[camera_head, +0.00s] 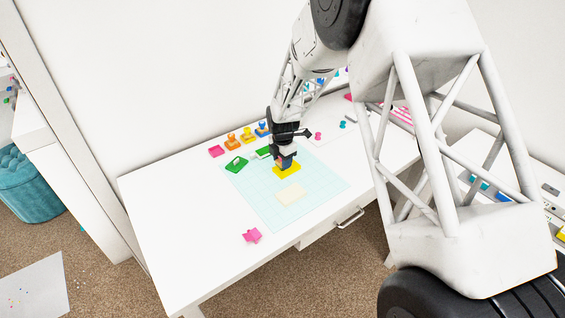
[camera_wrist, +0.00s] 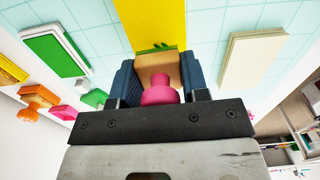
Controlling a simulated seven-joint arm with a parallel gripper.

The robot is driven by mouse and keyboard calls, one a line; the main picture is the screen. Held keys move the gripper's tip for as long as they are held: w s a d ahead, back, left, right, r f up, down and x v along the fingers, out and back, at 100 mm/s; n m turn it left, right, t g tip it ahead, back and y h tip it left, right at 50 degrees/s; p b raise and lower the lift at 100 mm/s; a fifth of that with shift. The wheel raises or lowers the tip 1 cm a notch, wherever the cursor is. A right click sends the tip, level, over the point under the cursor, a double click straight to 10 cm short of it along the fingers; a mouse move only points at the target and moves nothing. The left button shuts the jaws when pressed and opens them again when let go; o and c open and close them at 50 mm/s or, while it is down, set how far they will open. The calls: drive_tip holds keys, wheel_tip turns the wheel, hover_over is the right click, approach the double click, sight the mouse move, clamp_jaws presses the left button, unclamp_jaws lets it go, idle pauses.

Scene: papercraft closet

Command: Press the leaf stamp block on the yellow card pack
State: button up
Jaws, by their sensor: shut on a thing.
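The leaf stamp block is a tan block with a pink knob (camera_wrist: 158,95) and a green leaf edge (camera_wrist: 155,48) on its far side in the wrist view. My gripper (camera_wrist: 158,76) is shut on it, with a dark finger on either side. The yellow card pack (camera_head: 288,171) lies on the light blue mat (camera_head: 260,205). In the head view my gripper (camera_head: 285,160) is right over the pack's back part and hides some of it. In the wrist view the pack (camera_wrist: 155,20) stretches beyond the block. I cannot tell whether the stamp touches it.
A cream card pack (camera_head: 290,196) lies on the mat in front. A green ink pad (camera_head: 237,164) and another green piece (camera_head: 263,152) lie left of my gripper. Orange (camera_head: 232,140), yellow (camera_head: 248,135) and blue (camera_head: 262,129) stamps stand behind. A pink piece (camera_head: 251,236) lies near the front edge.

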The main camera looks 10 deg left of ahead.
drive_tip(key=shift+r, duration=2)
drive_tip(key=shift+s, duration=0.1)
drive_tip(key=s, duration=0.1)
drive_tip(key=s+d, duration=0.1)
drive_tip(key=s, duration=0.1)
drive_tip(key=s+d, duration=0.1)
drive_tip(key=s, duration=0.1)
drive_tip(key=shift+s+d, duration=0.15)
idle(0.7)
